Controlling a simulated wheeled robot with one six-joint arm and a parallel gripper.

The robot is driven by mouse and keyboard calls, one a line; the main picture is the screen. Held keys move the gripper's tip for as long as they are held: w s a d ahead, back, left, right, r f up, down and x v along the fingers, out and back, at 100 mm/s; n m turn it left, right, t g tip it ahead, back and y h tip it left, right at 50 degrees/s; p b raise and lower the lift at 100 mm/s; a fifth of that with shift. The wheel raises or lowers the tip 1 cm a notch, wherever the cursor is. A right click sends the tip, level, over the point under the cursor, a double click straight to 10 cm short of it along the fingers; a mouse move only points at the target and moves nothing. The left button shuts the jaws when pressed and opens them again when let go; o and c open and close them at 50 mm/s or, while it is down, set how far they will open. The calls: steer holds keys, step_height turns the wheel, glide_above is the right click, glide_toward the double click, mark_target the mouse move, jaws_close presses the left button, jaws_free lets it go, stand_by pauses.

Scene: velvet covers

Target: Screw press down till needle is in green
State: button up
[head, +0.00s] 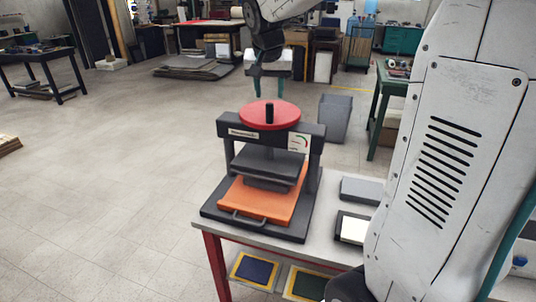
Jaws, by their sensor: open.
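The screw press (212,211) stands on a light table with red legs. It has a dark frame with a red round wheel (285,113) on top and a short black knob (269,113) standing on the wheel. A small white gauge (299,142) with a green arc sits at the right of the crossbeam; its needle is too small to read. The dark pressing plate (268,164) hangs over an orange board (255,203) with a grey handle. My gripper (269,94) is open, pointing down above the wheel, behind or over the black knob; contact cannot be told.
A grey block (362,190) and a dark-framed white pad (353,229) lie on the table right of the press. Framed panels (254,269) sit below the tabletop. A grey bin (334,118) and a green-legged table (385,110) stand behind.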

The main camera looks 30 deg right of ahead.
mark_target(271, 110)
steer(key=shift+w+a+f+m+g+h, duration=0.1)
steer(key=shift+f+m+g+h, duration=0.1)
steer(key=shift+m, duration=0.35)
steer(key=shift+w+a+f+m+g+h, duration=0.1)
steer(key=shift+m+g, duration=0.1)
steer(key=shift+m, duration=0.35)
steer(key=x, duration=0.7)
steer(key=shift+w+d+f, duration=0.1)
steer(key=shift+d+f, duration=0.05)
steer(key=shift+f, duration=0.1)
jaws_close()
steer(key=shift+d, duration=0.1)
